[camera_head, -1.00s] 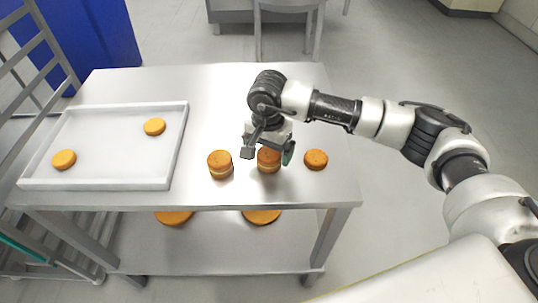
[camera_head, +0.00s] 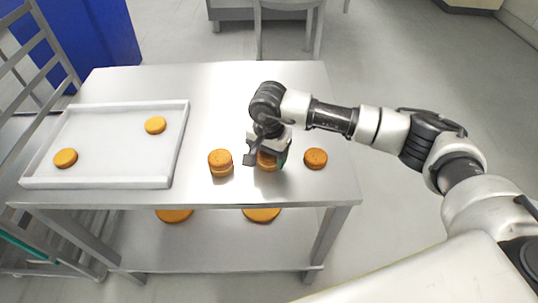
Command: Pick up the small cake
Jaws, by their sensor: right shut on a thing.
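Small round orange-brown cakes are on the metal table. The middle cake stack (camera_head: 267,163) stands near the front edge and is partly hidden by my right gripper (camera_head: 266,160), which is shut on it from above. A filled, layered cake (camera_head: 221,163) stands just left of it. A single cake (camera_head: 315,158) lies to its right. Two more cakes, one at the back (camera_head: 155,125) and one at the front left (camera_head: 65,158), lie in the white tray. My left gripper is not in view.
The white tray (camera_head: 178,150) with raised rims takes up the left part of the table (camera_head: 225,95). Larger cakes (camera_head: 262,215) lie on the lower shelf. A metal rack stands at the far left. The back middle of the table is clear.

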